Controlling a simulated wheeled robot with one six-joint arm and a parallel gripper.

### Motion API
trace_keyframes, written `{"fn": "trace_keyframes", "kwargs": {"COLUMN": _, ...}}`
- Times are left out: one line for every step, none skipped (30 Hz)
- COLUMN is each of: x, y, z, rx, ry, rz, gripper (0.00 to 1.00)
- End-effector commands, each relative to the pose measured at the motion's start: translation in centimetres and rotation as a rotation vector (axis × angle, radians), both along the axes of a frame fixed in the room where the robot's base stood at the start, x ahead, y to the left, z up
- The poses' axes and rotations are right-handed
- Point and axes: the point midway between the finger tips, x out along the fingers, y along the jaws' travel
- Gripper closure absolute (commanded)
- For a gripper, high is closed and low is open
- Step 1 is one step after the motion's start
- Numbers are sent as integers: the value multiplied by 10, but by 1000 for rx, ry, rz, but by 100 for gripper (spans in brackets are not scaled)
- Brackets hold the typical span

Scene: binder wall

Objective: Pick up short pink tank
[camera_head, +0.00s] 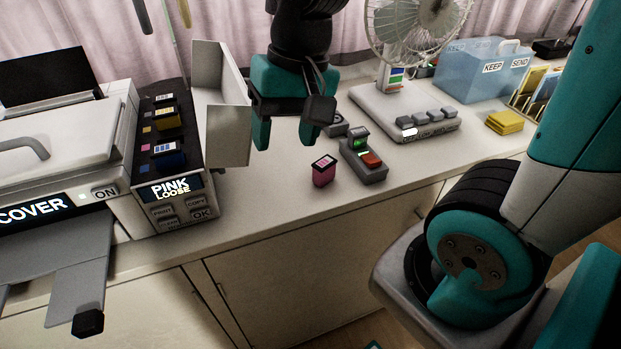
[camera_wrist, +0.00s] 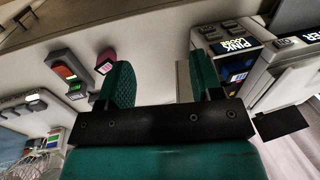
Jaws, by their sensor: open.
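The short pink tank (camera_head: 323,173) stands upright on the counter, with a dark top and a pale label. My gripper (camera_head: 285,135) is open and empty above the counter, up and to the left of the tank in the head view. In the wrist view the pink tank (camera_wrist: 105,60) lies just outside the left finger, not between the fingers.
A printer (camera_head: 70,140) with its display reading PINK LOOSE (camera_head: 170,189) stands left, its grey cover (camera_head: 228,135) raised near my gripper. A grey device with a red button (camera_head: 363,165) is close right of the tank. The counter's front edge is clear.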

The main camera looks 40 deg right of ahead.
Motion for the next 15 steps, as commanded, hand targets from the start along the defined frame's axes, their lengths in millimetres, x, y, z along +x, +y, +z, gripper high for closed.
{"fn": "trace_keyframes", "kwargs": {"x": 19, "y": -23, "z": -13, "rx": -28, "ry": 42, "rz": -215, "gripper": 40}}
{"fn": "trace_keyframes", "kwargs": {"x": 28, "y": -37, "z": -17, "rx": -44, "ry": 64, "rz": -342, "gripper": 40}}
{"fn": "trace_keyframes", "kwargs": {"x": 39, "y": -54, "z": -23, "rx": -65, "ry": 90, "rz": -505, "gripper": 40}}
{"fn": "trace_keyframes", "kwargs": {"x": 45, "y": -66, "z": -27, "rx": -78, "ry": 108, "rz": -617, "gripper": 40}}
{"fn": "trace_keyframes", "kwargs": {"x": 51, "y": -78, "z": -30, "rx": -91, "ry": 121, "rz": -723, "gripper": 40}}
{"fn": "trace_keyframes", "kwargs": {"x": 57, "y": -92, "z": -34, "rx": -105, "ry": 137, "rz": -850, "gripper": 40}}
{"fn": "trace_keyframes", "kwargs": {"x": 61, "y": -102, "z": -37, "rx": -116, "ry": 147, "rz": -935, "gripper": 40}}
{"fn": "trace_keyframes", "kwargs": {"x": 64, "y": -110, "z": -39, "rx": -123, "ry": 156, "rz": -1005, "gripper": 40}}
{"fn": "trace_keyframes", "kwargs": {"x": 67, "y": -119, "z": -41, "rx": -132, "ry": 164, "rz": -1085, "gripper": 40}}
{"fn": "trace_keyframes", "kwargs": {"x": 68, "y": -124, "z": -43, "rx": -138, "ry": 170, "rz": -1132, "gripper": 40}}
{"fn": "trace_keyframes", "kwargs": {"x": 69, "y": -128, "z": -45, "rx": -143, "ry": 173, "rz": -1169, "gripper": 40}}
{"fn": "trace_keyframes", "kwargs": {"x": 70, "y": -132, "z": -47, "rx": -146, "ry": 176, "rz": -1203, "gripper": 40}}
{"fn": "trace_keyframes", "kwargs": {"x": 71, "y": -133, "z": -50, "rx": -148, "ry": 178, "rz": -1219, "gripper": 40}}
{"fn": "trace_keyframes", "kwargs": {"x": 71, "y": -134, "z": -54, "rx": -149, "ry": 180, "rz": -1228, "gripper": 40}}
{"fn": "trace_keyframes", "kwargs": {"x": 71, "y": -134, "z": -61, "rx": -150, "ry": 183, "rz": -1233, "gripper": 40}}
